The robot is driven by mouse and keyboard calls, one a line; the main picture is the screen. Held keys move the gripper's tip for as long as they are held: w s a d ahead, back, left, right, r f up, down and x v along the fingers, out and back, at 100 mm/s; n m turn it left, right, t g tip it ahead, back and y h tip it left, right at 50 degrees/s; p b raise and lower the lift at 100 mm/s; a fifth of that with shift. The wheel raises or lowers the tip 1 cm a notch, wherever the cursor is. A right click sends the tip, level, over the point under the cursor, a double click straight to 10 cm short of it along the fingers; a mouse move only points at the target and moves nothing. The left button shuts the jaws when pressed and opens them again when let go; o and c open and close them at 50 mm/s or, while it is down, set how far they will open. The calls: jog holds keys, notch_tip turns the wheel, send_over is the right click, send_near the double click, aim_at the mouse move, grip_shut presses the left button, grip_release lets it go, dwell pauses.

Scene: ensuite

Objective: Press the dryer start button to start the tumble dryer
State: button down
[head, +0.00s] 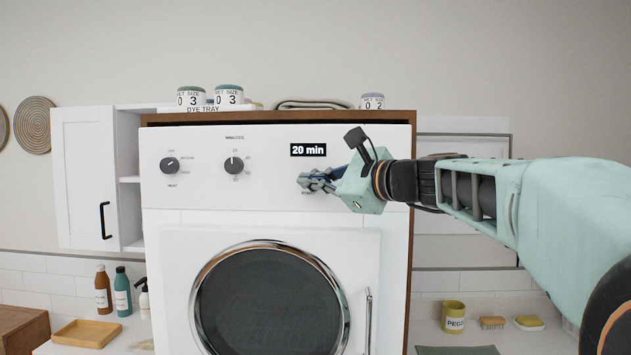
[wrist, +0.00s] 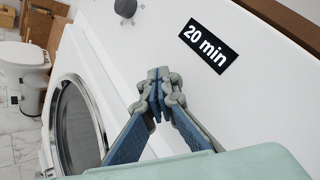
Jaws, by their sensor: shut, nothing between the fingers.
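The white tumble dryer (head: 178,270) stands in the middle of the head view, with a round dark glass door (head: 270,300) below its control panel. A black "20 min" display (head: 308,150) is on the panel's right; it also shows in the wrist view (wrist: 208,46). My gripper (head: 303,181) is shut and empty. Its fingertips are at the panel just below the display; the wrist view shows the closed fingertips (wrist: 158,76) against the white panel. I cannot tell whether they touch it.
Two dark knobs, one at left (head: 169,165) and one in the middle (head: 234,165), sit on the panel. Labelled tins (head: 229,95) and a folded cloth (head: 312,103) are on top. A vertical door handle (head: 368,320) projects below.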

dwell(0.3)
jog(key=shift+s+b, duration=0.45)
jog(key=shift+s, duration=0.45)
